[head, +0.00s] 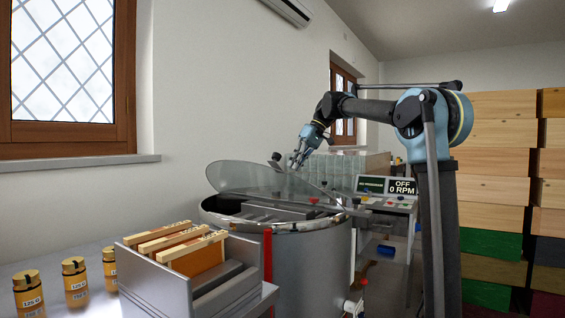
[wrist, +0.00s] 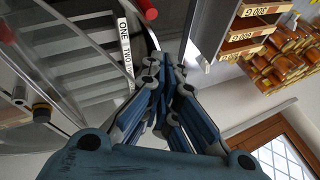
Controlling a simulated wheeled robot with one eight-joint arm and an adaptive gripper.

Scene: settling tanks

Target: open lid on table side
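A round steel drum (head: 285,222) stands beside the table, with slotted metal parts inside. A clear lid (head: 240,178) on the table side is tilted up above the rim, its far-left edge raised. A dark knob (head: 276,157) is at its upper right. A second clear lid part (head: 310,190) lies lower on the right. My gripper (head: 297,163) is just right of the knob, above the drum; I cannot tell whether it touches the lid. In the wrist view my gripper (wrist: 167,68) has a narrow gap between its fingers and nothing visible in it.
A grey frame holder (head: 150,285) with wooden frames (head: 185,240) and several honey jars (head: 75,281) stand on the table at left. A control panel reading OFF (head: 403,187) is behind at right. Stacked wooden boxes (head: 495,160) fill the right.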

